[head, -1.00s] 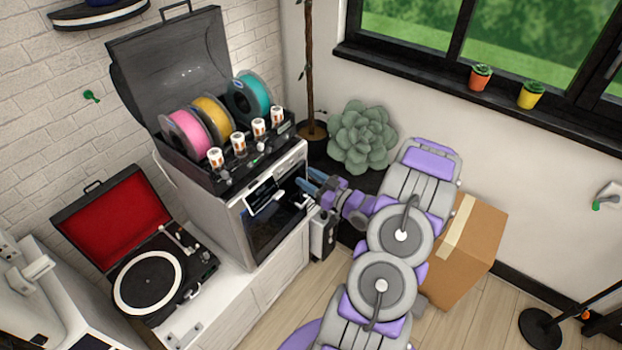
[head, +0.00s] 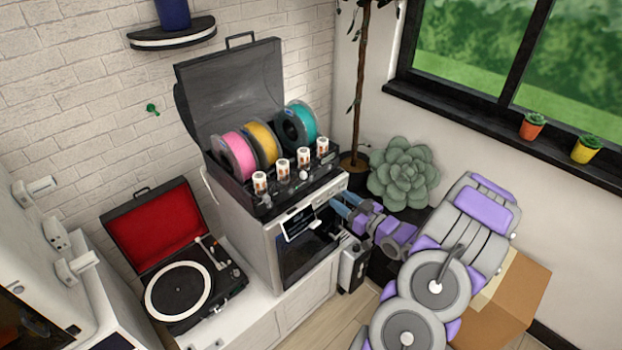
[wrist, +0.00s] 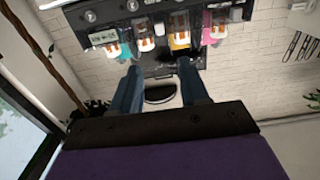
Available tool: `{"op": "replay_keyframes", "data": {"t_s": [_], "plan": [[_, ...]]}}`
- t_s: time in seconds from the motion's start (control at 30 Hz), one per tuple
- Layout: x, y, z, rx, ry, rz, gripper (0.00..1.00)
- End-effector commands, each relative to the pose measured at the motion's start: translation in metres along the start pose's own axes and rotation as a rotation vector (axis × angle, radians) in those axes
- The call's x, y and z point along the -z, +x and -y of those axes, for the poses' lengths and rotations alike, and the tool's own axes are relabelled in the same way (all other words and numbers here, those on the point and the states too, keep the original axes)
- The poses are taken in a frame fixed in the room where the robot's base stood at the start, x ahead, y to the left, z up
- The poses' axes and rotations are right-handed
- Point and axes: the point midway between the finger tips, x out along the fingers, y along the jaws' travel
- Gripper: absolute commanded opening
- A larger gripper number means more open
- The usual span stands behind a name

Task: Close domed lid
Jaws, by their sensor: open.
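The domed lid (head: 228,85) is dark and see-through, with a handle on its far edge. It stands raised at the back of the black spool box (head: 262,205), which sits on top of a white printer (head: 300,235). Pink (head: 232,157), yellow (head: 261,143) and teal (head: 300,122) spools stand in the open box. My gripper (head: 340,205) is open and empty by the printer's right front edge, below the box and apart from the lid. In the wrist view its blue fingers (wrist: 158,88) are spread below the spools and white cylinders. The lid cannot be made out there.
A record player (head: 180,285) with an open red-lined lid sits on the white cabinet left of the printer. A potted trunk (head: 362,90) and succulent (head: 403,175) stand right. A cardboard box (head: 515,300) is behind my arm.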

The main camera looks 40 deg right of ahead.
Motion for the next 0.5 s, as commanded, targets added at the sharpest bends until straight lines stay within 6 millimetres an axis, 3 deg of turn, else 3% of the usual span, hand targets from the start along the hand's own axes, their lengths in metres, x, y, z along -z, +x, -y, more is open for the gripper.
{"op": "replay_keyframes", "data": {"t_s": [0.5], "plan": [[-0.001, 0.079, 0.002, 0.004, -0.004, -0.002, 0.45]]}}
